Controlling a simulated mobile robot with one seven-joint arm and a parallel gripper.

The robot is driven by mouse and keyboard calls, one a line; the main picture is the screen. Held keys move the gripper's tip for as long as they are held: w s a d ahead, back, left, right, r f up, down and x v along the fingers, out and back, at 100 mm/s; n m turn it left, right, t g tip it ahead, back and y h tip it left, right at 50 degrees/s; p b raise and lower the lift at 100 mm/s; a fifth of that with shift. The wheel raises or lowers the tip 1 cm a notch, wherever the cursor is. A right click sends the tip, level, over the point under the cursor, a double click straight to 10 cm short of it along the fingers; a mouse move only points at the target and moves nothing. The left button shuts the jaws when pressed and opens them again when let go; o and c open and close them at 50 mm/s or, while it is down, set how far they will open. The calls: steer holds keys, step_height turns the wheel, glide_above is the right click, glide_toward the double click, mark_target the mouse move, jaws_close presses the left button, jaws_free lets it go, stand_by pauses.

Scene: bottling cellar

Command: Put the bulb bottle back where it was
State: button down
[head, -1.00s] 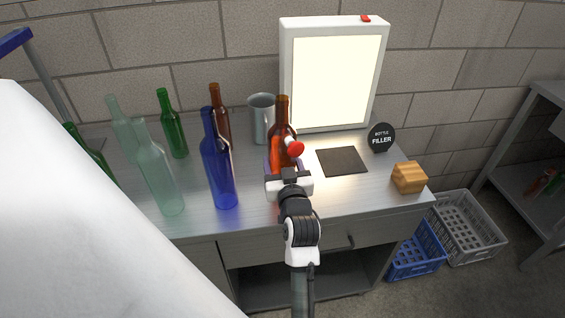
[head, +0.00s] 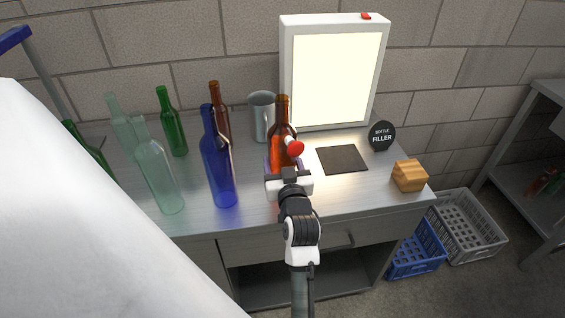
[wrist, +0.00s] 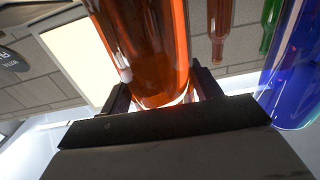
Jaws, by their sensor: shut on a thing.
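An amber-brown bottle (head: 283,130) stands upright in the middle of the bench in the head view. A red ball (head: 295,147) shows at its right side, and I take this for the bulb bottle. My gripper (head: 285,168) is shut on its lower body, with a finger on either side. In the wrist view the amber glass (wrist: 155,45) fills the space between the fingers of my gripper (wrist: 163,92). The gripper hides its base in the head view, so I cannot tell if it touches the bench. The bare dark square mat (head: 342,159) lies to its right.
A blue bottle (head: 219,170), a brown bottle (head: 220,120), green and clear bottles stand left on the bench (head: 260,212). A metal jug (head: 262,115) is close behind. A bright light panel (head: 335,80), a black sign (head: 382,135) and a wooden block (head: 409,176) are right.

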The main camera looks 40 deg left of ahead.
stand_by(0.4)
steer(key=shift+c, duration=1.3)
jaws_free()
steer(key=shift+f, duration=0.35)
steer(key=shift+b+v, duration=1.1)
steer(key=shift+v, duration=5.45)
steer(key=shift+r, duration=0.2)
